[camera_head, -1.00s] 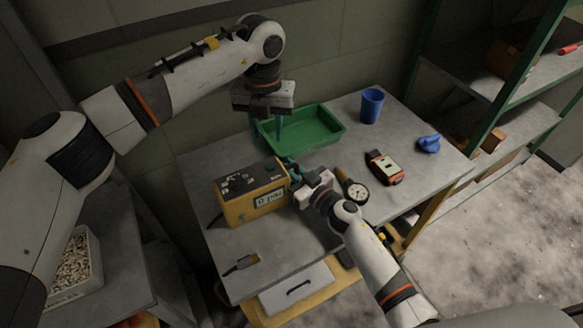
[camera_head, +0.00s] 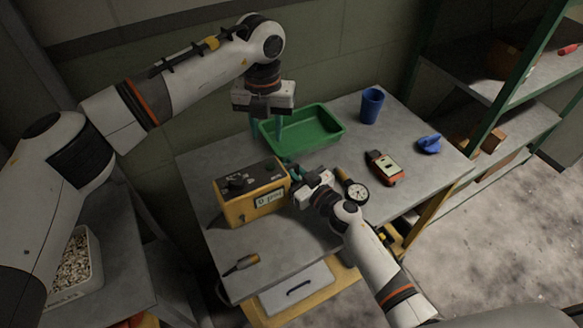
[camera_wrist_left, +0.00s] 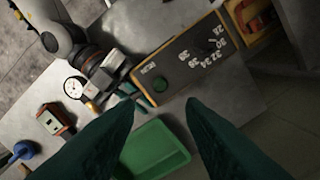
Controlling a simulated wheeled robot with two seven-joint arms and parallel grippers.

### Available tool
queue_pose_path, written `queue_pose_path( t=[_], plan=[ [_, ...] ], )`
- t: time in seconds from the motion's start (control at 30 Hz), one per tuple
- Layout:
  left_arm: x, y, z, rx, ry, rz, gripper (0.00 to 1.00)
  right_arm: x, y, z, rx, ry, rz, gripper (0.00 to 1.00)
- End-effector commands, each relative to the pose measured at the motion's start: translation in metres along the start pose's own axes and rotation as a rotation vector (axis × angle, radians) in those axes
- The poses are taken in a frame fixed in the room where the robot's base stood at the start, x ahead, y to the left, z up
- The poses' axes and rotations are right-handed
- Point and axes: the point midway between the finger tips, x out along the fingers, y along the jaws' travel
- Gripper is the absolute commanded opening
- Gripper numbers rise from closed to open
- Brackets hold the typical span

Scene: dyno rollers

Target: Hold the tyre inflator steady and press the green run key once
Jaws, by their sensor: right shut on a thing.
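The tyre inflator (camera_head: 240,212) is a yellow box with a dark top panel and a front display reading about "0 psi". It stands on the grey bench. In the left wrist view its panel (camera_wrist_left: 190,58) shows pressure numbers and a round green run key (camera_wrist_left: 160,85). My right gripper (camera_head: 294,176) is shut on the inflator's right side; its contact is partly hidden. My left gripper (camera_head: 267,136) points down behind the inflator, near the green tray, apart from the key. In the left wrist view its teal fingers (camera_wrist_left: 160,112) are spread with nothing between them.
A green tray (camera_head: 337,124) lies behind the inflator. A round gauge (camera_head: 357,191), a red-and-black meter (camera_head: 383,169), a blue cup (camera_head: 371,106) and a blue item (camera_head: 429,144) are to the right. A small tool (camera_head: 241,264) lies at the front left. The front bench is mostly clear.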

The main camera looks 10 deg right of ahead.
Motion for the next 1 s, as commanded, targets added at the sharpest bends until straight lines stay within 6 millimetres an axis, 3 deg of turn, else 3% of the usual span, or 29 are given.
queue_pose_path(
  t=[0.17, 0.4, 1.0],
  plan=[
    [0.0000, -0.0001, 0.0000, 0.000, 0.000, 0.000, 0.36, -0.0003, -0.0001, -0.0006, 0.000, 0.001, 0.000, 0.00],
    [0.0000, 0.0000, 0.0000, 0.000, 0.000, 0.000, 0.00, -0.0003, -0.0001, -0.0007, 0.000, 0.001, 0.000, 0.00],
    [0.0000, 0.0000, 0.0000, 0.000, 0.000, 0.000, 0.00, -0.0003, -0.0001, -0.0008, 0.000, 0.002, 0.000, 0.00]
  ],
)
